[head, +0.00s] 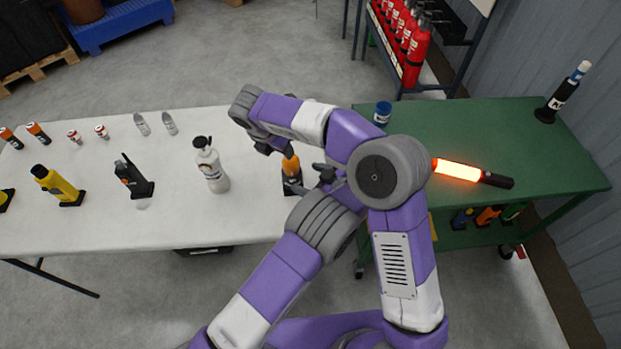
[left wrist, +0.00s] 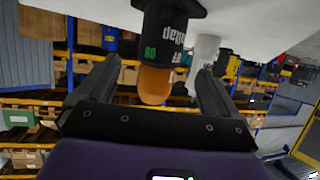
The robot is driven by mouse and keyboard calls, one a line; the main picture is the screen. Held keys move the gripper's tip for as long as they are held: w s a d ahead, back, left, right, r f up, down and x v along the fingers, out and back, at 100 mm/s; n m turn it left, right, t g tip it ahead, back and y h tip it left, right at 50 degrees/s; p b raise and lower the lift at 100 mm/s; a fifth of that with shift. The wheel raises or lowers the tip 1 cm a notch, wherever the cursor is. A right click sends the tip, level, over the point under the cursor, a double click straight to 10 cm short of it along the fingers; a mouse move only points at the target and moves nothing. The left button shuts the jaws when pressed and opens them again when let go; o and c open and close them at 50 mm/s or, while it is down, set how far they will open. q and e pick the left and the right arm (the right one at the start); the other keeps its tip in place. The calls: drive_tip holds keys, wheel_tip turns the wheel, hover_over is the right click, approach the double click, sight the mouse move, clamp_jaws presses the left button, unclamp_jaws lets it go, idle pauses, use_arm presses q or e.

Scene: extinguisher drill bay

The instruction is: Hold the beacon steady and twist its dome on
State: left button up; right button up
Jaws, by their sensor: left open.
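An upright item with an orange rounded top (head: 290,163) and a black lettered lower part (head: 292,184) stands near the white table's right end; it looks like the beacon and dome. In the left wrist view, upside down, the orange top (left wrist: 154,86) joins the black part (left wrist: 170,38). My left gripper (head: 313,180) is open just right of it. In the left wrist view its fingers (left wrist: 158,70) show on either side of the orange top, with gaps. My right gripper (head: 266,149) is close by, up and left; its fingers are mostly hidden, and contact is unclear.
A white bottle (head: 211,166), a black item (head: 131,177) and a yellow one (head: 58,185) stand left on the white table (head: 100,225). A green table (head: 530,150) at right holds a dark blue cylinder (head: 383,112), a glowing orange wand (head: 458,170) and a black stick (head: 563,96).

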sight(292, 173)
use_arm(q)
drive_tip(key=x, duration=0.7)
drive_tip(key=shift+w+a+f, duration=0.1)
drive_tip(key=shift+a+f, duration=0.05)
drive_tip(key=shift+f, duration=0.05)
drive_tip(key=shift+c, duration=0.2)
